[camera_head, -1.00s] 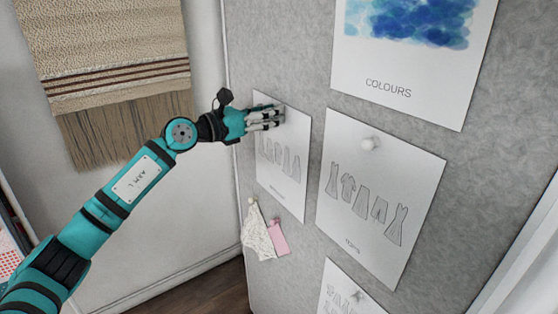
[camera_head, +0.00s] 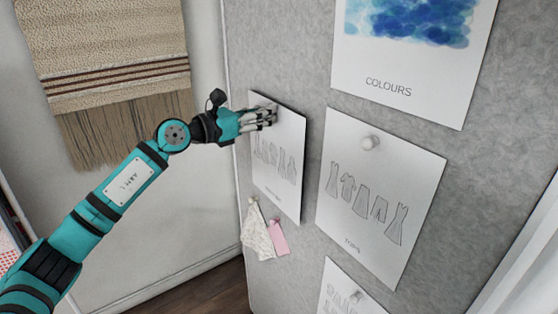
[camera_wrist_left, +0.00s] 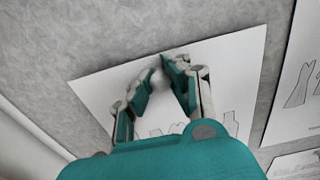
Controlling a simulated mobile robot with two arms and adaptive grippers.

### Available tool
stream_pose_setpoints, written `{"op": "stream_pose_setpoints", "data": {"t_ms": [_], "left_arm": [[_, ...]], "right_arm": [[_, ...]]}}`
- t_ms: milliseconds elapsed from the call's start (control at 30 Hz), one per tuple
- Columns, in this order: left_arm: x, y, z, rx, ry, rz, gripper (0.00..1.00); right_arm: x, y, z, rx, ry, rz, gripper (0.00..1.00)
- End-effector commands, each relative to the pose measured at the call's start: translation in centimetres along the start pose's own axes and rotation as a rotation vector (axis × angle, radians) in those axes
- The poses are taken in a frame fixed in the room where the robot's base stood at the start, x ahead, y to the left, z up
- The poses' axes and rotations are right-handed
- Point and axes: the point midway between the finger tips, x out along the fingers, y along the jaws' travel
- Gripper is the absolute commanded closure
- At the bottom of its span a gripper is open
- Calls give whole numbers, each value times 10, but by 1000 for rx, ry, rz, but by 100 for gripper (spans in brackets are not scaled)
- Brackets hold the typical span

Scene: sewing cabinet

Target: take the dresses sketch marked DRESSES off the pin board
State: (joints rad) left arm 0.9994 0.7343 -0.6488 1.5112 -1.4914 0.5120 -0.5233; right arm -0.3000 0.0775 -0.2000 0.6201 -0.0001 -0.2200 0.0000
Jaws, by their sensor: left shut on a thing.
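The sheet with garment drawings (camera_head: 276,185), at the left of the pin board, has a caption too small to read; I take it for the dresses sketch. My left gripper (camera_head: 270,116) is at its top edge, shut on the sketch. A dark edge along the top right of the sheet suggests that it stands a little off the board. In the left wrist view the fingers (camera_wrist_left: 165,70) close near the top of the white sheet (camera_wrist_left: 225,75), with a round pale thing between them, perhaps its pin. My right gripper is not in view.
The grey pin board (camera_head: 290,45) also holds the COLOURS sheet (camera_head: 400,95), a second garment sheet (camera_head: 375,250) close on the right, and a partly seen sheet below (camera_head: 340,295). Fabric swatches (camera_head: 257,235) hang underneath. A woven hanging (camera_head: 110,50) is on the left wall.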

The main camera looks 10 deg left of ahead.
Motion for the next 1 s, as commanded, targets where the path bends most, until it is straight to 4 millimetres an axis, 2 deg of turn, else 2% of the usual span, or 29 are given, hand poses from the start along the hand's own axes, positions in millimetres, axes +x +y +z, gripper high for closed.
{"op": "stream_pose_setpoints", "data": {"t_ms": [500,833,1000], "left_arm": [[-15,0,0,2,-1,1,100],[-17,0,0,1,-1,1,100],[-30,1,-2,1,0,2,100]], "right_arm": [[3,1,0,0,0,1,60],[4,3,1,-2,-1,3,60],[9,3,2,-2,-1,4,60]]}}
